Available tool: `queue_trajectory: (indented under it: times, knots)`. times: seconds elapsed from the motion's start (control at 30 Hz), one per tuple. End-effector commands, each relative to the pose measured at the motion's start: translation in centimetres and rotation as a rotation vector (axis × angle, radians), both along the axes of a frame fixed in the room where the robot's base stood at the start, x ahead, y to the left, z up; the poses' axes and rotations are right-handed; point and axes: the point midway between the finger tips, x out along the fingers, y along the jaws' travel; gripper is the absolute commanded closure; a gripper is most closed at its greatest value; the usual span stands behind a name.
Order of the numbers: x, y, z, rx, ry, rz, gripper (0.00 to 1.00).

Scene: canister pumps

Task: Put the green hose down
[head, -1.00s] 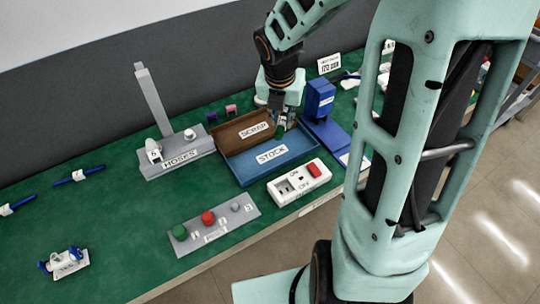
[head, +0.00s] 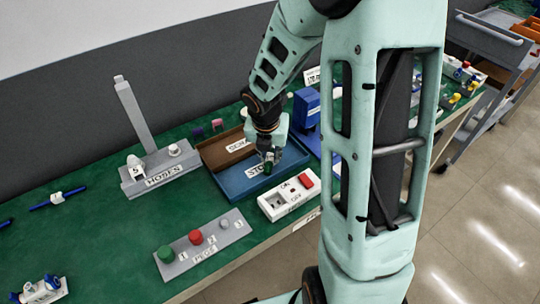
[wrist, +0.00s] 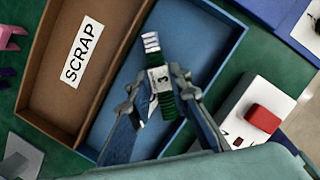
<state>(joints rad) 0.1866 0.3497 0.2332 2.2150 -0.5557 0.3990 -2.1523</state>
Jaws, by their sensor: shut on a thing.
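My gripper (head: 268,158) points down over the blue STOCK tray (head: 228,187). In the wrist view my gripper (wrist: 160,84) is shut on the green hose (wrist: 168,106), with a finger on either side of its white tag marked 3. The hose has a ribbed green body and a silver end pointing toward the top of the wrist view. It lies within the outline of the blue tray (wrist: 229,48) there. I cannot tell whether it touches the tray floor. In the head view only a small green bit of the hose (head: 268,169) shows below the fingers.
The brown SCRAP tray (head: 207,152) adjoins the blue tray. A white switch box with a red button (head: 306,181) stands close in front. A grey HOSES stand with a tall post (head: 135,118) is at left. A button panel (head: 184,262) lies at front left.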

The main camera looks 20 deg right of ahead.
Motion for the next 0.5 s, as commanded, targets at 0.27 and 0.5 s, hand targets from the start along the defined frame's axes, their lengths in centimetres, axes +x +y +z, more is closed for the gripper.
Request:
queue_trajectory:
  times: [0.27, 0.5]
  knots:
    - [0.01, 0.0, -0.25, 0.0, 0.0, 0.001, 0.74]
    - [0.0, 0.0, -0.24, 0.0, 0.0, 0.0, 0.65]
